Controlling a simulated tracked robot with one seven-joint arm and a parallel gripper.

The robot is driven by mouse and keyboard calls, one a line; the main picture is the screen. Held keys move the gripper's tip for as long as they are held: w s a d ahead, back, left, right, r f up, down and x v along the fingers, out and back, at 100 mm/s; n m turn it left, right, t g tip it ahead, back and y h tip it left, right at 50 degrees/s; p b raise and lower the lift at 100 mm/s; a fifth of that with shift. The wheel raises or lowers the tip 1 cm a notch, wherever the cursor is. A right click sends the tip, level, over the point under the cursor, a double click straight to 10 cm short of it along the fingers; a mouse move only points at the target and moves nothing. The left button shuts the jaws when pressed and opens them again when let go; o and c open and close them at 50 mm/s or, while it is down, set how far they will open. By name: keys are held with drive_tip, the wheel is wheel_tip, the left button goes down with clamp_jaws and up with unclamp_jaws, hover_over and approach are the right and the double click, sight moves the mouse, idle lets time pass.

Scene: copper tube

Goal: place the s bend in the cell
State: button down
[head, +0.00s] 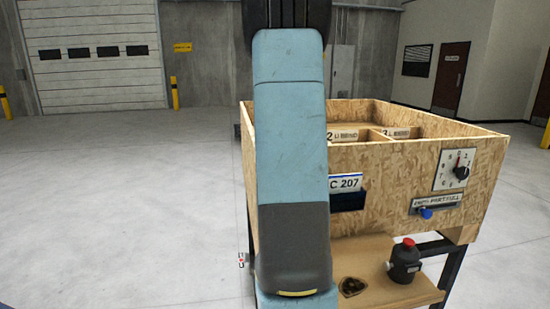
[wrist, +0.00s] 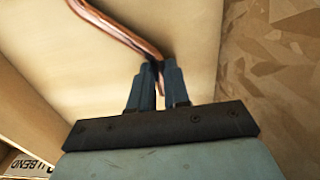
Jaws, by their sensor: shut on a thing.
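In the wrist view my gripper (wrist: 158,75) is shut on a copper tube (wrist: 120,30), the s bend. The tube runs from between the fingertips up and to the left, out of the frame. Pale wooden walls and a floor of a cell (wrist: 195,30) show around and beneath it. I cannot tell whether the tube touches the floor. In the head view my arm covers part of the wooden crate (head: 410,165) with its divided cells, and my gripper and the tube are hidden.
A label ending in "U BEND" (wrist: 30,166) shows at the lower left of the wrist view. The crate's front has a dial (head: 457,169) and a blue-knobbed slider (head: 426,213). Open floor lies left.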

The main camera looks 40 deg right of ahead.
drive_tip(key=c, duration=1.1)
unclamp_jaws()
drive_tip(key=shift+r, duration=0.15)
wheel_tip(320, 180, up, 12)
